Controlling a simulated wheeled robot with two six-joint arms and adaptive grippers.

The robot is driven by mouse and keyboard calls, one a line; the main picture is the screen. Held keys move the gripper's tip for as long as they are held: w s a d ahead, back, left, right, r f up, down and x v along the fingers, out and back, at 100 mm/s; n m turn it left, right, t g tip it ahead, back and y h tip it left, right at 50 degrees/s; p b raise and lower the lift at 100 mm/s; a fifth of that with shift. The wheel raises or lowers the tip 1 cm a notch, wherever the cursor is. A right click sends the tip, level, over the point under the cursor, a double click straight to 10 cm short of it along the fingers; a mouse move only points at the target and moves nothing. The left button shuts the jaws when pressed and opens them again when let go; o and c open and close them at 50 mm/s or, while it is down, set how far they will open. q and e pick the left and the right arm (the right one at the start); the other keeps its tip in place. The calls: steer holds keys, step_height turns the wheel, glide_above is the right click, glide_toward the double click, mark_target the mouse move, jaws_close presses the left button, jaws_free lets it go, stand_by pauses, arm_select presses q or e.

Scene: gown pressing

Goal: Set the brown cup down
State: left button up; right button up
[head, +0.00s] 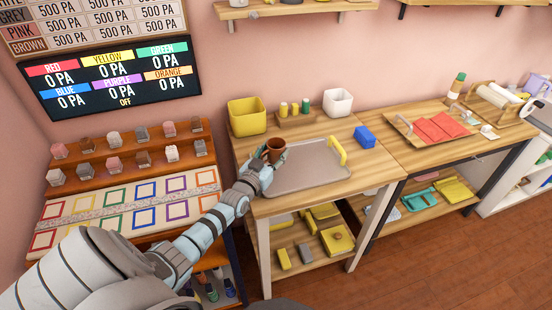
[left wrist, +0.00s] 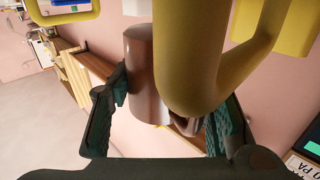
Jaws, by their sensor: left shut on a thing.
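My left gripper (head: 270,158) is shut on the cup. In the left wrist view the cup (left wrist: 147,75) stands between the two dark fingers of my left gripper (left wrist: 166,108). A large yellow curved bar (left wrist: 190,85) hides part of the cup there. I cannot tell whether the cup's base touches the tray or table. My right gripper is not in view.
The tray's yellow handle (head: 338,150) stands up on its right. A yellow bin (head: 247,117), a white bin (head: 338,102) and a blue block (head: 365,137) line the table's back and right. An orange-brown rack (head: 132,160) with small blocks is at left.

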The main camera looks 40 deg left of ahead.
arm_select(q)
steer(key=shift+f+b, duration=0.15)
steer(key=shift+b, duration=0.15)
steer(key=shift+s+f, duration=0.2)
steer(key=o, duration=1.2)
steer(key=shift+f, duration=0.1)
